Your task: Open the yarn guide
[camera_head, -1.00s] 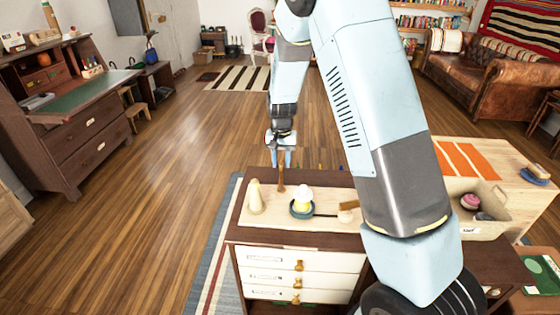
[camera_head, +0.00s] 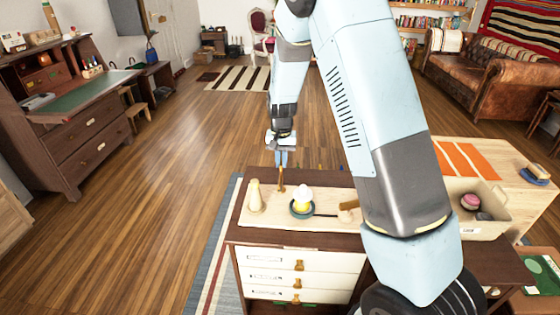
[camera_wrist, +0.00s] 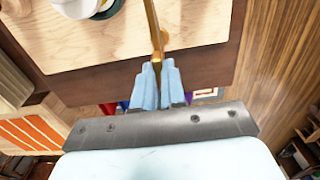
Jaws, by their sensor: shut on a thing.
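The yarn guide (camera_head: 281,184) is a thin brass-coloured upright piece at the back edge of a pale wooden board on a small drawer cabinet. My gripper (camera_head: 281,158) points down at it from above. In the wrist view the guide (camera_wrist: 152,22) shows as a brass rod with a small knob, and my gripper's (camera_wrist: 160,70) pale blue fingers are close together at its end. They are shut on the guide; the exact contact is partly hidden by the fingers.
A box (camera_head: 484,228) holding a pink ball stands at right. Open floor lies behind the cabinet.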

